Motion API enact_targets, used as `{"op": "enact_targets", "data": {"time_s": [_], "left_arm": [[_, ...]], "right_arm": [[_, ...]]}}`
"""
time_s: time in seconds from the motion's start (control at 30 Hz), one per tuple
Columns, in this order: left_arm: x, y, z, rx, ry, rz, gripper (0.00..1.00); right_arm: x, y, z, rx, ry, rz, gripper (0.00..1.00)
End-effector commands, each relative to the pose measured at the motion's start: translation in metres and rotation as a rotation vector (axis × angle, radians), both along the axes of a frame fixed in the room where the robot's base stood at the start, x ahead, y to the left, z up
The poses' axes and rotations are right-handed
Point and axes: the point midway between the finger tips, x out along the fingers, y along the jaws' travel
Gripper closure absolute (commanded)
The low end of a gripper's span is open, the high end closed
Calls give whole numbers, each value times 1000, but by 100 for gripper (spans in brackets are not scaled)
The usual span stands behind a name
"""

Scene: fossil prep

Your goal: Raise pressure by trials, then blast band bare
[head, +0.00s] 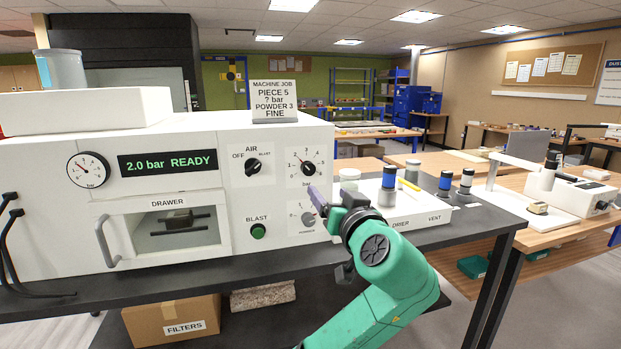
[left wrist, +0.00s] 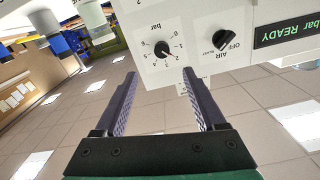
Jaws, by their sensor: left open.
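The white blasting machine (head: 200,135) stands on a dark bench. Its display (head: 167,163) reads "2.0 bar READY". The bar knob (head: 308,168) shows a small red pointer; it also shows in the left wrist view (left wrist: 163,49). The AIR knob (head: 252,167) is left of it. The green BLAST button (head: 258,231) is below. A dark piece (head: 180,218) shows in the drawer window; its band cannot be made out. My left gripper (head: 318,200) is in front of the panel's right edge, below the bar knob. In the left wrist view its jaws (left wrist: 158,76) are apart and empty.
A job card (head: 274,95) on top reads piece 5, ? bar, powder 3, fine. A lower knob (head: 308,218) is partly beside my gripper. Powder jars (head: 388,187) and a white drier tray (head: 410,208) stand close on the right. The drawer handle (head: 105,240) sticks out.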

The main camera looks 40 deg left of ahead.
Motion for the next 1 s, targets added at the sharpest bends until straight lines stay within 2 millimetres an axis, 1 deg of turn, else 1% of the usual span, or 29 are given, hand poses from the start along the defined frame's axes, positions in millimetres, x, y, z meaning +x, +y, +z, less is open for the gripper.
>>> {"op": "enact_targets", "data": {"time_s": [0.03, 0.17, 0.5, 0.6, 0.73, 0.97, 1.0], "left_arm": [[0, 3, 6, 5, -13, 10, 28], [11, 19, 8, 8, -11, 13, 28], [62, 93, 10, 7, -8, 11, 28], [73, 108, 8, 6, -9, 10, 28], [80, 118, 6, 5, -12, 7, 28], [82, 120, 4, 3, -12, 6, 28], [82, 120, 4, 3, -12, 6, 35]], "right_arm": [[0, 0, 2, -1, 0, 0, 100], [0, -1, 10, -2, 0, 0, 100], [0, -2, 43, -3, 0, 0, 100], [0, -2, 49, -2, 1, 1, 100], [-1, -2, 51, -2, 1, 1, 100], [-1, -1, 50, -2, 2, 2, 100], [-1, -1, 50, -2, 2, 2, 100]]}}
